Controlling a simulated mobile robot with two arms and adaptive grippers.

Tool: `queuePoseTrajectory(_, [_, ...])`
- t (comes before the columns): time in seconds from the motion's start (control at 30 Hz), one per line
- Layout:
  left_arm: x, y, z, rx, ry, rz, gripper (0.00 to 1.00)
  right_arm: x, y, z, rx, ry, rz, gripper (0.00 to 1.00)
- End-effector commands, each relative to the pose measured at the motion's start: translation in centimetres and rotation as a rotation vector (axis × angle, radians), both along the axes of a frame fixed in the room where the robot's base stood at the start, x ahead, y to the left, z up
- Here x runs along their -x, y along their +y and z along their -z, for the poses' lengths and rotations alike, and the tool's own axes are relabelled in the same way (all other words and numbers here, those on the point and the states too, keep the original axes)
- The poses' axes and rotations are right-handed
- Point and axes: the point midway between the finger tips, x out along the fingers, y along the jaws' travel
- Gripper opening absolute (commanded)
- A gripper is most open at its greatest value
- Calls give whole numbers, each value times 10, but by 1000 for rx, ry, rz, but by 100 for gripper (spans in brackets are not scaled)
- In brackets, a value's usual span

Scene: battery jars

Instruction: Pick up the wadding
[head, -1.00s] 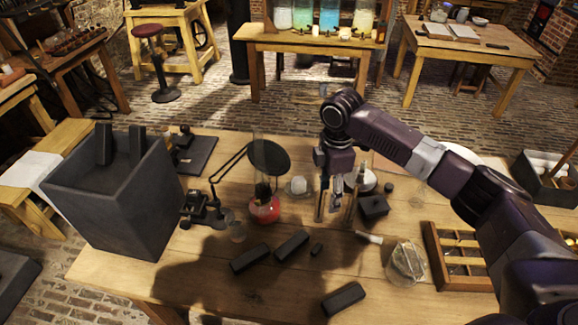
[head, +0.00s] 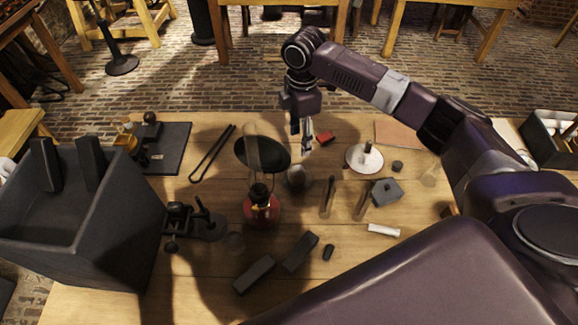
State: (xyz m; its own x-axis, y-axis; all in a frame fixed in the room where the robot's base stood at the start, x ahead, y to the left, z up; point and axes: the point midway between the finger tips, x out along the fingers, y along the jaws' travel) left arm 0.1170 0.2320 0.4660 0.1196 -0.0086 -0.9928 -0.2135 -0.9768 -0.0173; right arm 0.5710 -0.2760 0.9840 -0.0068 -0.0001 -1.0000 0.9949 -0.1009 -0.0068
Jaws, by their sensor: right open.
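The fingers look empty. I cannot tell the exact height gap. My left gripper is not in view.
The lamp with red liquid (head: 262,208) and the black disc (head: 262,154) stand close on the left. A white round dish (head: 364,158), a grey block (head: 387,191) and a white roll (head: 384,230) lie to the right. A large dark bin (head: 85,225) stands at left.

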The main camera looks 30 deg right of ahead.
Motion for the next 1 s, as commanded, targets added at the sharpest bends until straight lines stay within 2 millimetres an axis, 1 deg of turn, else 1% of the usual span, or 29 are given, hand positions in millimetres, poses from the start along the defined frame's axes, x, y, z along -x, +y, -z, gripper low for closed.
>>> queuePoseTrajectory(0.03, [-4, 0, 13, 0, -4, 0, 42, 0, 0, 13, 0, 1, 0, 51])
queuePoseTrajectory(0.1, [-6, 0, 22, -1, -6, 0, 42, 0, 0, 22, 0, 1, 0, 51])
queuePoseTrajectory(0.17, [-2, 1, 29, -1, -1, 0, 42, 0, 0, 29, 0, 1, 0, 51])
queuePoseTrajectory(0.27, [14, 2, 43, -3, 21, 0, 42, 0, 0, 42, 0, 1, 0, 51])
queuePoseTrajectory(0.3, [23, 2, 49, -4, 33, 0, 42, 1, 0, 47, 0, 0, 0, 51])
queuePoseTrajectory(0.37, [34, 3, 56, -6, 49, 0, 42, 0, 0, 53, 0, 0, 0, 51])
queuePoseTrajectory(0.4, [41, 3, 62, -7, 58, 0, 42, 1, 0, 59, 0, 0, 0, 51])
queuePoseTrajectory(0.47, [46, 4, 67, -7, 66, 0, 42, 0, 0, 64, 0, 0, 0, 51])
queuePoseTrajectory(0.53, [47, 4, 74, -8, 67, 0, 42, 1, 0, 71, 0, 0, 0, 51])
queuePoseTrajectory(0.67, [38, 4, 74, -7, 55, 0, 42, 1, 0, 78, 1, 2, 0, 51])
queuePoseTrajectory(0.83, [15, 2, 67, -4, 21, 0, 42, 2, 0, 95, 1, 2, 1, 51])
queuePoseTrajectory(0.9, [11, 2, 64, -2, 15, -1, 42, 4, 1, 102, 1, 3, 0, 51])
queuePoseTrajectory(1.0, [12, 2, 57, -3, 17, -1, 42, 7, 4, 116, 1, 4, 0, 51])
